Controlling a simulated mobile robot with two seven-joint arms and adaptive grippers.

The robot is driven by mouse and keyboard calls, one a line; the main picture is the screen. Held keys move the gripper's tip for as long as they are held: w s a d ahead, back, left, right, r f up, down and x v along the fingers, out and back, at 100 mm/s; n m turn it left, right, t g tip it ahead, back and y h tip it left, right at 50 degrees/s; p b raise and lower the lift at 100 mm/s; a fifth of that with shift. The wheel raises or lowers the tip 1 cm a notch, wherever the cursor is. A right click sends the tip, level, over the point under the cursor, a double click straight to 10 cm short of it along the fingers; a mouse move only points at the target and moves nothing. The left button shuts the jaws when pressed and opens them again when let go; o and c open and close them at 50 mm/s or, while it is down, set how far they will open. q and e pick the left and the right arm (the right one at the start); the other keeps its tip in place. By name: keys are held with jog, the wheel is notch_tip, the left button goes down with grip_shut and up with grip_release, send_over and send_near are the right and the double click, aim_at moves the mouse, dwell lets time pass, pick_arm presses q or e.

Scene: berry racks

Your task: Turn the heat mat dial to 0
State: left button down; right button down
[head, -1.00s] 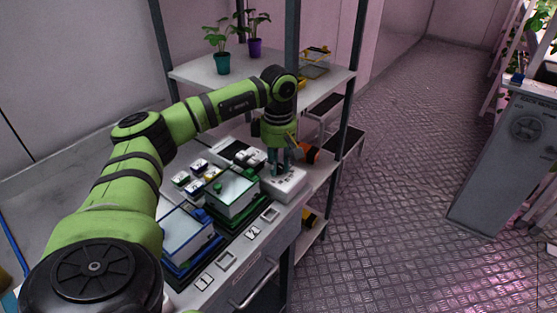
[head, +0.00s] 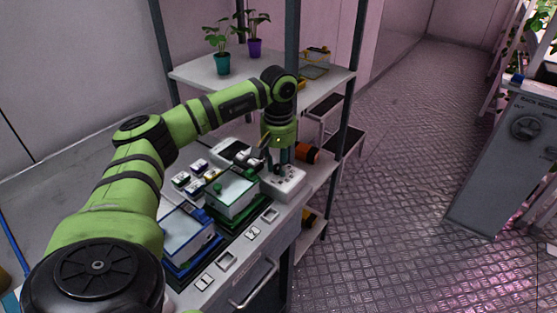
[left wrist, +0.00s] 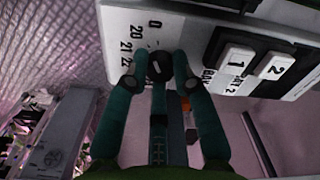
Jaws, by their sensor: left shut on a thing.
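The heat mat control box (head: 290,188) is a white unit at the right end of the bench in the head view. My left gripper (head: 279,168) points down onto it. In the left wrist view the box's white face (left wrist: 190,33) shows the printed marks 0, 20, 21 and 22 beside a dark round dial (left wrist: 158,68). My left gripper's two teal fingers (left wrist: 154,66) are shut on the dial, one on each side. The 0 is just above the dial in that view. Which mark the dial points to is unclear. My right gripper is not in view.
Two rocker switches, 1 (left wrist: 234,61) and 2 (left wrist: 274,68), sit on the same face close to the fingers. A green-trimmed box (head: 232,195) and a blue-trimmed box (head: 186,236) stand on the bench left of the control box. An orange-and-black item (head: 307,153) lies behind it.

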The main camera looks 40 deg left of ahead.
aim_at(278, 166)
pick_arm(q)
jog(key=shift+w+r+m, duration=0.1)
jog(key=shift+r+m, duration=0.05)
jog(key=shift+m, duration=1.05)
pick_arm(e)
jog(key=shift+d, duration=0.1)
pick_arm(q)
jog(key=c, duration=1)
grip_release()
jog(key=shift+c, duration=0.2)
notch_tip(278, 166, up, 12)
